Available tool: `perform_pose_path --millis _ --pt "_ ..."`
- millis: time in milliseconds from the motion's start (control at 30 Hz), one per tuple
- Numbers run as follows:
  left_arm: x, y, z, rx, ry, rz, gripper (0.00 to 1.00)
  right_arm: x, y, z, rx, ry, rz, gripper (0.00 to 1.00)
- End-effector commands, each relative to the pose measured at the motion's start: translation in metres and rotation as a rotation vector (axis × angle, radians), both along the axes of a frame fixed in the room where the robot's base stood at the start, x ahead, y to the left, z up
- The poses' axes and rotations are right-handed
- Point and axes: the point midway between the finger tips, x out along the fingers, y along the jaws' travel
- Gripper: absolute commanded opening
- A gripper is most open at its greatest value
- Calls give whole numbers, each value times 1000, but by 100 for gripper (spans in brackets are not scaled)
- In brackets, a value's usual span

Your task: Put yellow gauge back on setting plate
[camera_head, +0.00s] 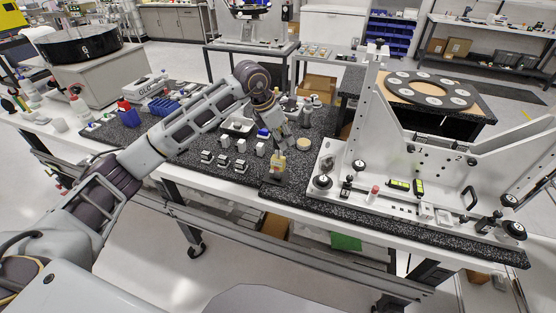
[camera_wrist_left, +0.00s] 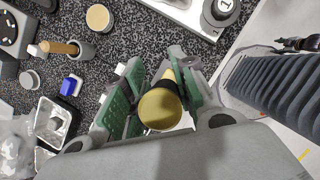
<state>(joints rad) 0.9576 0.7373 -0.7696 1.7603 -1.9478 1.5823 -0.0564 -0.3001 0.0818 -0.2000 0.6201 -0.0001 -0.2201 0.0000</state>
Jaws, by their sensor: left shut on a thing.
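The yellow gauge (camera_head: 277,164) is held in my left gripper (camera_head: 277,147), near the front edge of the dark speckled plate (camera_head: 232,178). In the left wrist view the gauge (camera_wrist_left: 160,109) sits between the green finger pads of the left gripper (camera_wrist_left: 155,92), which is shut on it. A dark band shows on the gauge. Whether its lower end touches the surface cannot be told. I cannot tell for sure which surface is the setting plate. A round tan disc (camera_head: 303,144) lies to the right of the gauge and shows in the left wrist view (camera_wrist_left: 98,18).
The white fixture (camera_head: 345,192) with tall side plates stands close on the right. Several small white-and-dark blocks (camera_head: 222,161) lie left of the gauge. A steel tray (camera_wrist_left: 52,122) and a blue-capped item (camera_wrist_left: 72,84) are near the gripper.

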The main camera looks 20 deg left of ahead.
Motion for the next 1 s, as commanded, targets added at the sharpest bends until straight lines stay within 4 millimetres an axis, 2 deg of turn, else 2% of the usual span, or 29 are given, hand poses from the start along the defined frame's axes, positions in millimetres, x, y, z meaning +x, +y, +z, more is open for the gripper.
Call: perform_pose_path --millis 467,500,667,1000 --pt "0 0 -5 -1 -2 0 0 0 3 -5 3 0 -1 51" --pt "0 0 -5 -1 -2 0 29 0 4 -5 4 0 -2 51" --pt "0 0 -5 -1 -1 0 50 0 4 -5 4 0 -2 51" --pt "0 0 -6 1 1 0 52 0 -1 -5 -1 0 1 51"
